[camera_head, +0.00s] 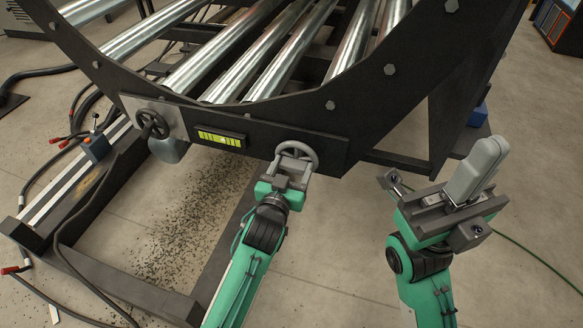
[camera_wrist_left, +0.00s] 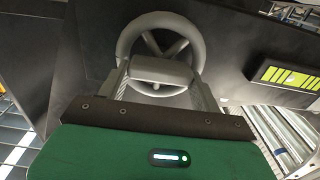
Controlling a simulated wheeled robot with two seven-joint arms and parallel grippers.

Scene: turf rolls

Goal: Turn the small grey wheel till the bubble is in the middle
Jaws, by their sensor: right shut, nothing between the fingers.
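The small grey wheel (camera_head: 297,153) is a spoked handwheel on the dark front plate of the frame. My left gripper (camera_head: 290,172) is at its near side. In the left wrist view the fingers of my left gripper (camera_wrist_left: 161,85) lie on both sides of a grey block at the middle of the wheel (camera_wrist_left: 124,40) and seem to touch it. The level (camera_head: 219,139) has a bright yellow-green vial left of the wheel and also shows in the left wrist view (camera_wrist_left: 288,75). The bubble's exact place is too small to tell. My right gripper (camera_head: 478,170) is shut and empty, off to the right.
A dark handwheel (camera_head: 152,124) sits on a plate left of the level. Steel rollers (camera_head: 275,65) lie behind the front plate. Dark crumbs (camera_head: 190,235) litter the floor. The floor around my right gripper is mostly open.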

